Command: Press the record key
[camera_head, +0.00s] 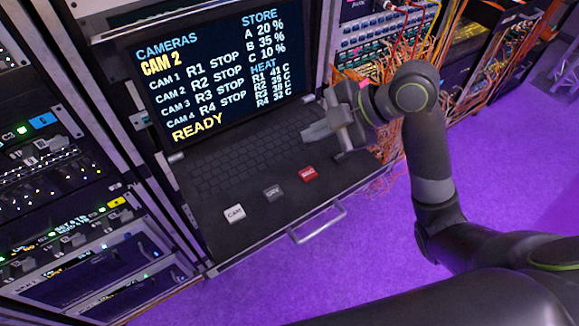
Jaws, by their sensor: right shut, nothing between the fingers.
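The red key (308,173), with lettering too small to read surely, sits at the right of a row of three keys on the front of a pull-out keyboard drawer (250,225). A grey key (273,192) is in the middle and a white key (234,213) marked CAM is at the left. My right gripper (314,133) is shut and empty over the right side of the drawer, behind the red key in the picture and apart from it. The screen (215,75) reads CAM 2, STOP for R1 to R4, and READY. My left gripper is out of view.
A metal handle (318,222) juts from the drawer's front edge. Equipment racks (65,200) stand at the left. Orange cables (460,85) hang around the racks behind my right arm. The purple floor (350,265) in front of the drawer is clear.

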